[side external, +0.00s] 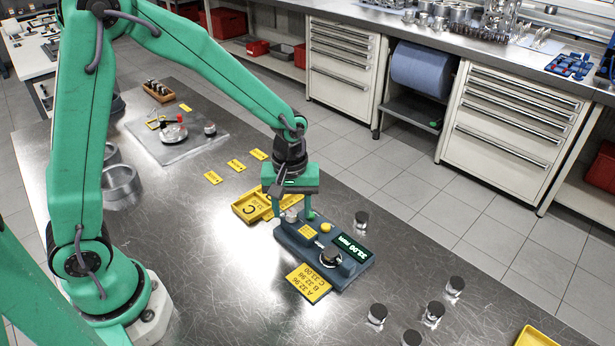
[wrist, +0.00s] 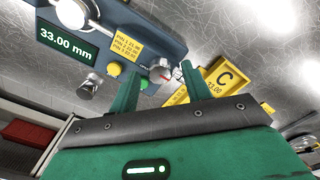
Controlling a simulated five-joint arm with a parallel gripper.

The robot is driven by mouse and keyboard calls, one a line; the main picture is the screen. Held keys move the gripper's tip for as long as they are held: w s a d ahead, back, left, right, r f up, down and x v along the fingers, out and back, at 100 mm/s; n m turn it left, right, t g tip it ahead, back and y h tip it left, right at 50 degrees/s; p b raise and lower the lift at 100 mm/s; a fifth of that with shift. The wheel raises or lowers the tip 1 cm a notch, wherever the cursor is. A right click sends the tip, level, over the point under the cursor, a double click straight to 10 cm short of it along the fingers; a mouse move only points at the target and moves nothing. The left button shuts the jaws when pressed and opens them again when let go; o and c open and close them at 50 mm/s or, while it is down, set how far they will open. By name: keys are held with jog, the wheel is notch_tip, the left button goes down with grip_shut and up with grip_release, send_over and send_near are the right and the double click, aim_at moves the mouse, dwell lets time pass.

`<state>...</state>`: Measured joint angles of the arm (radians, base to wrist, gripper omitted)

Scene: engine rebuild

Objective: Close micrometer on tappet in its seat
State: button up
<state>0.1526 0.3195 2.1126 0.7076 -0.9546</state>
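The blue-grey micrometer (side external: 352,273) lies on the steel bench. Its display reads 33.00 mm (side external: 353,247), also legible in the wrist view (wrist: 66,41). A metal tappet (side external: 330,257) sits upright in its seat; in the wrist view it is partly cut off at the top (wrist: 72,12).
A yellow C tray (side external: 250,207) lies beside the micrometer, left of my gripper. A yellow size plate (side external: 309,282) lies in front. One loose tappet (side external: 361,222) stands behind the micrometer; several others (side external: 433,313) stand at right. A grey mat (side external: 190,148) with small items lies farther back.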

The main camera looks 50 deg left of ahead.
aim_at(292, 212)
dwell(0.3)
notch_tip(292, 212, up, 7)
jog(key=shift+r, duration=0.4)
dwell(0.6)
jog(key=shift+s+a+r, duration=0.1)
jog(key=shift+s+r, duration=0.05)
jog(key=shift+r, duration=0.05)
jog(key=s+a+r+m+t, duration=0.2)
jog(key=s+r+m, duration=0.2)
jog(key=s, duration=0.3)
jog(key=s+a+r+m+t, duration=0.3)
jog(key=s+r+m, duration=0.2)
jog(key=s+r, duration=0.1)
jog(key=shift+s+a+r+t, duration=0.15)
jog(key=shift+s+a+t, duration=0.15)
jog(key=shift+s, duration=0.55)
jog(key=shift+w, duration=0.15)
dwell(1.8)
